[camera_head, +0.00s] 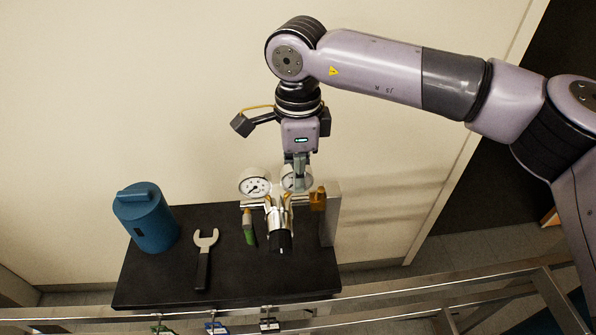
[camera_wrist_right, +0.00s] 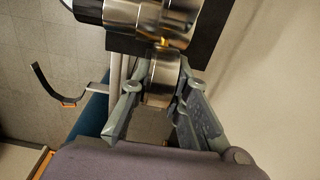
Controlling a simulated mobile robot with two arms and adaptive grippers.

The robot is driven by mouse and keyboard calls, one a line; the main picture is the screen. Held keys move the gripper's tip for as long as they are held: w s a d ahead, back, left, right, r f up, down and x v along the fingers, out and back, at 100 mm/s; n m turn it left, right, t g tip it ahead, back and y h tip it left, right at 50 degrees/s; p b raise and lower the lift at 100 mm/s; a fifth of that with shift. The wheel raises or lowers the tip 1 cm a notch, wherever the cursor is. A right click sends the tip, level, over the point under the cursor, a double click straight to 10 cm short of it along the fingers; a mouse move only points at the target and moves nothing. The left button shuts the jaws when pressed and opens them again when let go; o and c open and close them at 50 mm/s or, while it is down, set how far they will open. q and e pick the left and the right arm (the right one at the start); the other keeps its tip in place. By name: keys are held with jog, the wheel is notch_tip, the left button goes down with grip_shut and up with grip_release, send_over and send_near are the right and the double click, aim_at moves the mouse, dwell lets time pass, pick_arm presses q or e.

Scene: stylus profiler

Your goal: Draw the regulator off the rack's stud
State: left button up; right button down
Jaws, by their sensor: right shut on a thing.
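The regulator (camera_head: 279,214) has a silvery body, a black knob at its front and two round white-faced gauges. It sits at the right part of the black bench top, beside a brass fitting (camera_head: 318,199) on a pale upright rack (camera_head: 330,222). I cannot tell whether the stud still sits inside it. My right gripper (camera_head: 299,178) comes down from above and is shut on the regulator at its right gauge. In the right wrist view the fingers (camera_wrist_right: 160,92) hold the gauge's metal rim, with the regulator's silvery body (camera_wrist_right: 165,18) beyond. My left gripper is not in view.
A green-tipped part (camera_head: 249,232) hangs left of the regulator. A metal rail (camera_head: 400,305) crosses in front; a wall stands behind.

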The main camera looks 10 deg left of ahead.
dwell(0.5)
jog(key=c, duration=2.1)
grip_release()
grip_shut()
jog(key=shift+r, duration=0.2)
jog(key=shift+w+a, duration=0.1)
jog(key=shift+a, duration=0.2)
jog(key=shift+a, duration=0.3)
